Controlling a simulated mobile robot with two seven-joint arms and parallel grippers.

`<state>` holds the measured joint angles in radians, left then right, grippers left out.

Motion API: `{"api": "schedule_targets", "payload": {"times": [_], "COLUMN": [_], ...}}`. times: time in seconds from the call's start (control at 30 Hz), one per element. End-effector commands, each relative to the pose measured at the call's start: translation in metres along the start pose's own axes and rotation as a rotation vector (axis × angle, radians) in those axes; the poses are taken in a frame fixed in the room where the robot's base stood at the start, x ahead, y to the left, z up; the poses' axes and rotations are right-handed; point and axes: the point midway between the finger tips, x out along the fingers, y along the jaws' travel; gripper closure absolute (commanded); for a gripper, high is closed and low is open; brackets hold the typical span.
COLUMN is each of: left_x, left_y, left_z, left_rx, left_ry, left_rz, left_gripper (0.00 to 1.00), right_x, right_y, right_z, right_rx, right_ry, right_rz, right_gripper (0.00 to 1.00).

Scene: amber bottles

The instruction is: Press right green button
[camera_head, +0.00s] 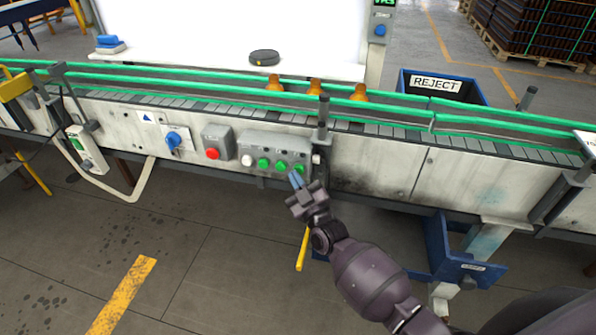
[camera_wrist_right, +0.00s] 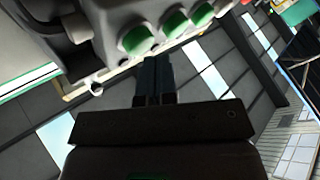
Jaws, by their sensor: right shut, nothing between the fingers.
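The grey control box (camera_head: 272,152) on the conveyor's front has a white button (camera_head: 247,160) and a row of three green buttons. The right green button (camera_head: 299,169) is at the row's right end. In the right wrist view it appears as the nearest, leftmost green button (camera_wrist_right: 136,40). My right gripper (camera_head: 296,178) is shut and empty. Its blue fingertips are just below and in front of the right green button; in the wrist view the fingers (camera_wrist_right: 156,66) end close beneath the buttons. I cannot tell whether they touch. My left gripper is not in view.
A red button box (camera_head: 213,150) and a blue switch (camera_head: 173,140) are left of the control box. A dark post (camera_head: 322,118) stands just right of it. Amber bottles (camera_head: 315,87) stand on the conveyor. A blue reject bin (camera_head: 470,95) is behind. Floor in front is mostly open.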

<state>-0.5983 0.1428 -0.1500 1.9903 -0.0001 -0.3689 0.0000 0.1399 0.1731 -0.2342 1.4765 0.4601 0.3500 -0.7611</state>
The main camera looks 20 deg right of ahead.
Motion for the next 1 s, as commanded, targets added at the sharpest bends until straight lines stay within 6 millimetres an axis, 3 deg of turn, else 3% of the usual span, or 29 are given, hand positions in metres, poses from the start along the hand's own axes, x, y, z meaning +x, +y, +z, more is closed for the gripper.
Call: {"api": "schedule_targets", "payload": {"times": [1.0], "left_x": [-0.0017], "left_y": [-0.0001], "left_z": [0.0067], "left_rx": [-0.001], "left_ry": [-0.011], "left_rz": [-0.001], "left_gripper": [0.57], "right_x": [0.0055], "right_y": [0.004], "right_z": [0.0036], "right_rx": [-0.001], "right_ry": [0.001], "right_rz": [0.0], "right_gripper": [1.0]}}
